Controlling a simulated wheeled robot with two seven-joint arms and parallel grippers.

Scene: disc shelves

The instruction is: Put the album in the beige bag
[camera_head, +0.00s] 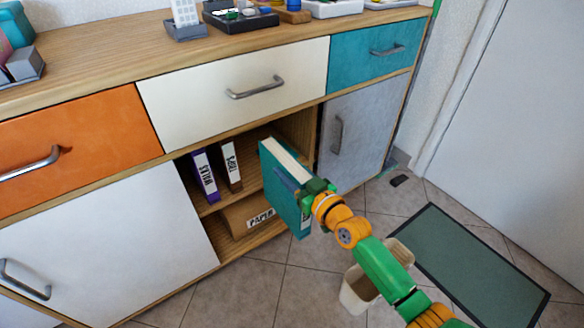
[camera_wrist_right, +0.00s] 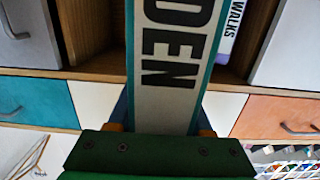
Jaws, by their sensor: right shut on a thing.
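The album (camera_head: 283,180) is a teal binder with a pale side, held upright in front of the open shelf in the head view. My right gripper (camera_head: 313,192) is shut on it. In the right wrist view the album's pale label (camera_wrist_right: 172,60) reads "DEN", with the rest cut off, and the gripper (camera_wrist_right: 163,128) is at its near end. The beige bag (camera_head: 355,294) looks like an open-topped container on the floor, below and right of the album. My right arm hides part of it. My left gripper is not in view.
A purple-spined "WALKS" binder (camera_head: 205,178) and a brown "TRIPS" binder (camera_head: 231,164) stand on the shelf. A box labelled "PAPER" (camera_head: 240,216) sits below. A dark green mat (camera_head: 470,262) lies right of the bag. Tiled floor is free in front of the cabinet.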

